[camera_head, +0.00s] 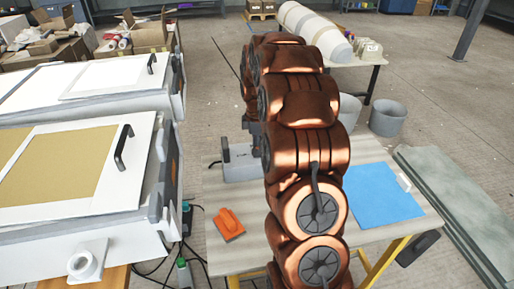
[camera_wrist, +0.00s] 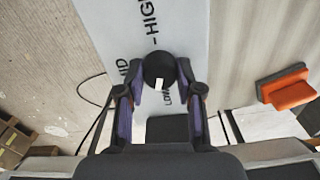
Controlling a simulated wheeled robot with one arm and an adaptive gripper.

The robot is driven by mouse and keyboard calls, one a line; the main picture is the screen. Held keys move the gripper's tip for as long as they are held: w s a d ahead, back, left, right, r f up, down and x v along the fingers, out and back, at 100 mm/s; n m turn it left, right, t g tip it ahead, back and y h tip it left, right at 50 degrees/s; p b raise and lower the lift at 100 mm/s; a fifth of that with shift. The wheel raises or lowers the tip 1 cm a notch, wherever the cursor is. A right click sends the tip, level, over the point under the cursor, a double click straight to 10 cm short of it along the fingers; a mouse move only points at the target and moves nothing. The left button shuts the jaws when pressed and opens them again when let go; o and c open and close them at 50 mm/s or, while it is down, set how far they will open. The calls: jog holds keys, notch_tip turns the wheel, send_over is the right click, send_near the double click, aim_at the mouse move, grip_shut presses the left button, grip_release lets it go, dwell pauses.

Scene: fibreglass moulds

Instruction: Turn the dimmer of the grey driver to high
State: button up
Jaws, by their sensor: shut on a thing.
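The grey driver (camera_head: 240,168) is a pale box on the workbench, partly hidden behind my arm in the head view. Its pale face (camera_wrist: 190,30) fills the upper middle of the wrist view, printed HIGH, MID and LOW. The round black dimmer knob (camera_wrist: 158,62) sits among these labels. Its white mark lies on the side nearer my gripper, close to LOW and away from HIGH. My gripper (camera_wrist: 160,72) has a finger on either side of the knob and is shut on it. The fingers partly cover MID and LOW. My arm hides most of the gripper in the head view.
An orange hand tool (camera_head: 228,224) lies on the workbench (camera_head: 390,236) in front of the driver; it also shows in the wrist view (camera_wrist: 290,92). A blue sheet (camera_head: 382,193) lies right of my arm. White moulds (camera_head: 75,200) with black handles stand close on the left.

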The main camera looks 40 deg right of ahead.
jog(key=m+b, duration=0.1)
jog(key=m, duration=0.3)
jog(key=shift+f+m, duration=0.15)
jog(key=shift+m, duration=0.15)
jog(key=m, duration=0.3)
jog(key=shift+m+b, duration=0.4)
jog(key=m, duration=0.4)
jog(key=shift+b, duration=0.35)
jog(key=m, duration=0.8)
jog(key=shift+m+b, duration=0.3)
jog(key=m, duration=0.3)
jog(key=shift+m, duration=0.4)
jog(key=m, duration=0.4)
jog(key=shift+p, duration=0.4)
jog(key=shift+m+p, duration=0.3)
jog(key=shift+m, duration=1.4)
